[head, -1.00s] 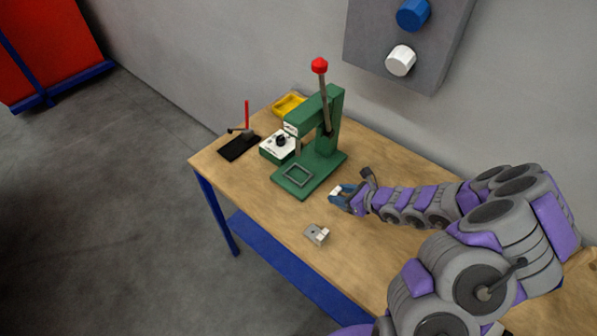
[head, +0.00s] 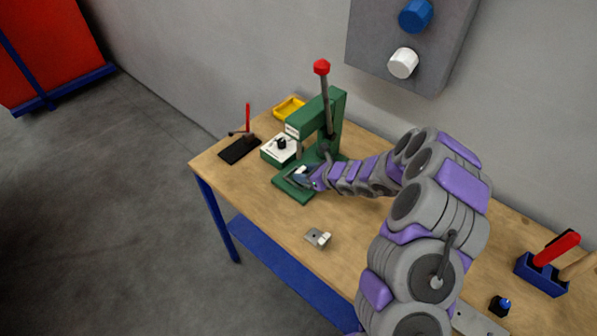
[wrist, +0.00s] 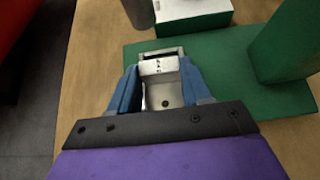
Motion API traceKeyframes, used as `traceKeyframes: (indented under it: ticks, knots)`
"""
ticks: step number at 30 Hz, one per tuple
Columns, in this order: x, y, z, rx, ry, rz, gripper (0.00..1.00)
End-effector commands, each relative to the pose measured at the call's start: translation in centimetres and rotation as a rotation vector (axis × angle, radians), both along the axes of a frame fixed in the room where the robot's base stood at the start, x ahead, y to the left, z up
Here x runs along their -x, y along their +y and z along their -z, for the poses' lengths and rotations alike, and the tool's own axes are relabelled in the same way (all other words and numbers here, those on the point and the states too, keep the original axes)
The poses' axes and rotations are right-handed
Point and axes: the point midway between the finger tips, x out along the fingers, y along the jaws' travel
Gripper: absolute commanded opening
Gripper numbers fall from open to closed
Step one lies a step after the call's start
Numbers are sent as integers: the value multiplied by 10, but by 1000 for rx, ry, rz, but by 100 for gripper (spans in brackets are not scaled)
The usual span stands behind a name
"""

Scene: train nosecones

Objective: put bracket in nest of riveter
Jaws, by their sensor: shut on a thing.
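The riveter (head: 319,120) is a green press with a red-knobbed lever, standing at the back of the table. Its nest, a small rectangular frame on the green base, is mostly covered by my gripper (head: 303,175) in the head view. In the wrist view, the nest's dark edge (wrist: 162,52) shows just beyond the bracket. My gripper's blue fingers (wrist: 161,88) are shut on a metal bracket (wrist: 164,92) with a pale upright tab. The bracket is over or at the nest; I cannot tell whether it touches it.
A blue tool holder (head: 541,275) is at right.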

Motion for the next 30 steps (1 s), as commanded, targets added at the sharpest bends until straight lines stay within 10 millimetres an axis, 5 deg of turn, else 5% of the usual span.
traceKeyframes:
  ticks: [5, 20, 21, 30]
  knots:
    - [-19, 25, 2, 3, -1, -4, 13]
    - [-19, 24, 18, 0, 0, 0, 13]
    - [-19, 24, 17, 0, 0, 0, 52]
    - [-19, 24, 17, 1, 1, 0, 73]
